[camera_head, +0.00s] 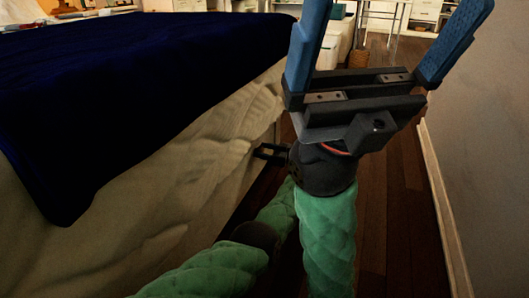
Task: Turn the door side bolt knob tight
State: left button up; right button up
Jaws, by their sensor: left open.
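No door and no side bolt knob can be made out in the head view. My left gripper (396,22) is large in the upper right of the view. Its two blue fingers point up and are spread wide apart, with nothing between them. The fingertips reach the top edge of the picture. My right gripper is not in view.
A bed with a dark blue cover (130,85) and pale side fills the left. A grey wall (490,150) with a light baseboard (442,200) stands at right. Dark wooden floor (405,215) runs between them. White drawers (413,12) stand at the back.

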pick_arm(q)
jog(key=c, duration=0.9)
jog(key=shift+c, duration=0.2)
